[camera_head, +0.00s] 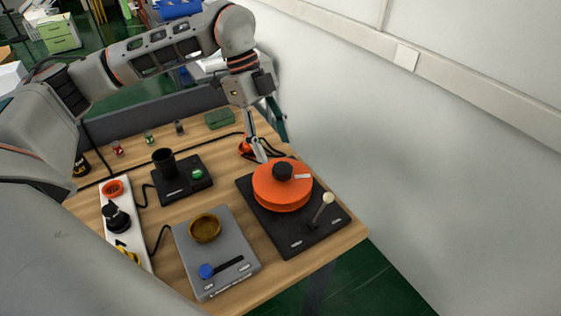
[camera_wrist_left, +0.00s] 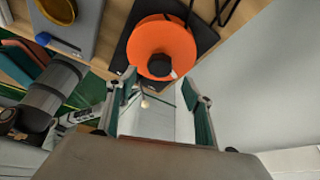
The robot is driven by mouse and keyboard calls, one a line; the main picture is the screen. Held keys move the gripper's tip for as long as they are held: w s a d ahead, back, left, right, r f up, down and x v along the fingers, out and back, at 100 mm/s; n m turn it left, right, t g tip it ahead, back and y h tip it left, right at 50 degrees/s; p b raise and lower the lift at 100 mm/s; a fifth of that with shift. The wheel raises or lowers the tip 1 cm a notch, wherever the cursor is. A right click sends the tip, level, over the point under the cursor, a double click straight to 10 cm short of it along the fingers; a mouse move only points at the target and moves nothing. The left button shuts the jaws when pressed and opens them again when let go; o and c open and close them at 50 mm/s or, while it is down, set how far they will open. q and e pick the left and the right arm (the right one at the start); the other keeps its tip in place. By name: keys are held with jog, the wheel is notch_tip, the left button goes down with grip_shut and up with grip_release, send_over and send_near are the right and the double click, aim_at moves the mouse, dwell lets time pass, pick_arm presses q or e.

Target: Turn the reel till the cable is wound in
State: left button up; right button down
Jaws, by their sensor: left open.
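The orange reel (camera_head: 283,195) with a black knob (camera_head: 282,170) on top sits on a black base plate (camera_head: 309,236) near the table's right edge. It also shows in the wrist view as an orange disc (camera_wrist_left: 160,38). My left gripper (camera_head: 272,148) is open and empty, pointing down at the far side of the reel. In the wrist view its two fingers (camera_wrist_left: 160,88) stand apart, with the black knob (camera_wrist_left: 160,65) just beyond the gap. A black cable (camera_head: 274,149) lies behind the reel, beside a small orange part (camera_head: 245,147). My right gripper is not in view.
A lever with a cream ball (camera_head: 327,198) rises from the plate's front right. A grey box (camera_head: 222,266) with a brown bowl (camera_head: 205,228) stands left of it. A black cup (camera_head: 164,163) stands farther back. The white wall (camera_head: 400,170) is close on the right.

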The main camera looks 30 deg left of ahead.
aim_at(281, 167)
pick_arm(q)
jog(key=shift+x, duration=3.15)
jog(key=shift+s, duration=0.1)
grip_shut()
